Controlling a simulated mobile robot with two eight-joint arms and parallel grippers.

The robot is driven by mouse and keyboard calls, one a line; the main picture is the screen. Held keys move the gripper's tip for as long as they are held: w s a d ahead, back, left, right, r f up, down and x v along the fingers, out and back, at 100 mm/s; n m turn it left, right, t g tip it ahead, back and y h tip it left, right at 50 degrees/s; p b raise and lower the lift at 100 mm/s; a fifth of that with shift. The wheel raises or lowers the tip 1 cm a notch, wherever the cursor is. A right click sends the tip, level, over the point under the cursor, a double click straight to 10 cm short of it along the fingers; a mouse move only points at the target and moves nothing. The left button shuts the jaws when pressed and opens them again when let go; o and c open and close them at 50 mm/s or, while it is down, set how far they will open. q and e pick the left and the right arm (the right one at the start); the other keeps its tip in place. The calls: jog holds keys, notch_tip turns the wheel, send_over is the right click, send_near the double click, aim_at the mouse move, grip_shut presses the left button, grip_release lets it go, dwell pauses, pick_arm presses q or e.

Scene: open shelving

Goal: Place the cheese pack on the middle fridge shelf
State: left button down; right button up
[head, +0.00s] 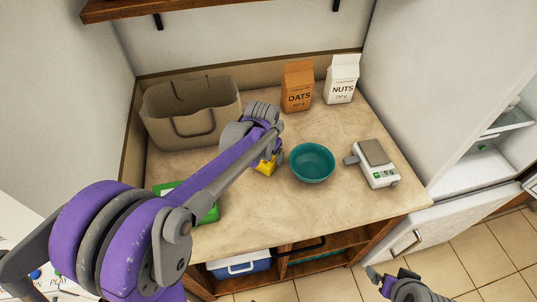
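A yellow pack (265,167), which looks like the cheese pack, is on the counter left of the teal bowl. My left gripper (272,157) is right over it, pointing down. The arm hides part of the pack and most of the fingers, so I cannot tell whether they are closed on it. My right gripper (374,279) is low at the bottom right, in front of the counter, away from the pack; its finger state is unclear. The fridge (472,172) stands open at the right edge, and only part of its shelves (512,121) shows.
The teal bowl (312,163) sits close to the right of the pack, with a kitchen scale (377,163) beyond it. A fabric basket (190,115), oats box (297,87) and nuts carton (342,79) stand at the back. A green item (210,214) lies partly behind my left arm.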

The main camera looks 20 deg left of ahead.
pick_arm(q)
jog(key=shift+f, duration=0.25)
grip_release()
